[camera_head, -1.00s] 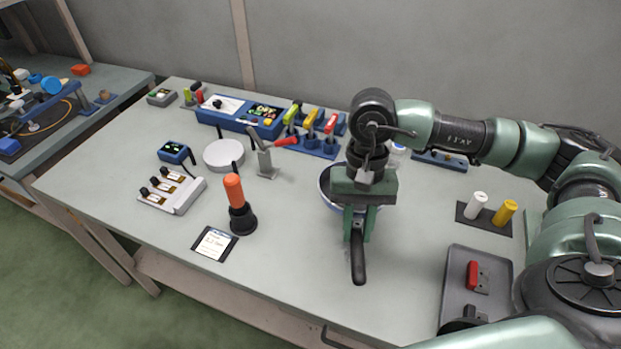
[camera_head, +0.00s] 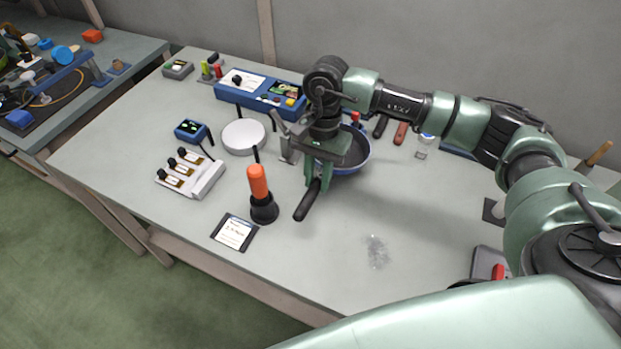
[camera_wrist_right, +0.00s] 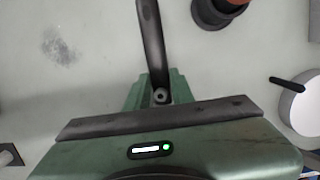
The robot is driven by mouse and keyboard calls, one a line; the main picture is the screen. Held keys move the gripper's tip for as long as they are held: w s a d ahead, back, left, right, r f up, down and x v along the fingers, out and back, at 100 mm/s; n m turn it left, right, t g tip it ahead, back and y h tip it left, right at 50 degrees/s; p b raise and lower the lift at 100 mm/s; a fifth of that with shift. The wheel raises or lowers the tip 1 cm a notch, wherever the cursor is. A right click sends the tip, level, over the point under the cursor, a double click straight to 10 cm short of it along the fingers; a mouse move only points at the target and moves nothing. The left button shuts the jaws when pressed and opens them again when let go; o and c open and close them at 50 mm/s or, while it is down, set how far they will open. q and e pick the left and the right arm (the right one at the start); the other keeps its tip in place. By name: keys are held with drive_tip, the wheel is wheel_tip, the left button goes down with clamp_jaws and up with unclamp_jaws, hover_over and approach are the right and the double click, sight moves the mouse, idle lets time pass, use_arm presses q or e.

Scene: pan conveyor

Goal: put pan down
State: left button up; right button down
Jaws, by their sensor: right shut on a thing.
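The pan (camera_head: 363,160) is dark inside with a blue-grey rim, partly hidden behind my right gripper in the head view. Its black handle (camera_head: 307,201) points toward the near left. My right gripper (camera_head: 318,178) is shut on the pan near the inner end of the handle. The handle also shows in the right wrist view (camera_wrist_right: 151,42), rising from between the jaws; the bowl is hidden there. I cannot tell whether the pan's underside touches the table. My left gripper is not in view.
A round white plate (camera_head: 243,137) lies left of the pan. An orange-handled black tool (camera_head: 260,192) stands near the handle, with a card (camera_head: 234,231) before it. A blue panel (camera_head: 260,92) is at the back.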

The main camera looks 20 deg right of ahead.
drive_tip(key=shift+w+a+r, duration=0.1)
drive_tip(key=shift+w+a, duration=0.35)
drive_tip(key=shift+w, duration=0.1)
drive_tip(key=shift+w+a, duration=0.1)
drive_tip(key=shift+w, duration=0.05)
drive_tip(key=shift+f+p, duration=0.4)
drive_tip(key=shift+f, duration=0.25)
wheel_tip(320, 180, down, 2)
drive_tip(key=shift+f+p, duration=0.1)
drive_tip(key=shift+p, duration=0.3)
drive_tip(key=shift+f, duration=0.1)
drive_tip(key=c, duration=1.4)
unclamp_jaws()
drive_tip(key=shift+f, duration=0.1)
drive_tip(key=shift+o, duration=1)
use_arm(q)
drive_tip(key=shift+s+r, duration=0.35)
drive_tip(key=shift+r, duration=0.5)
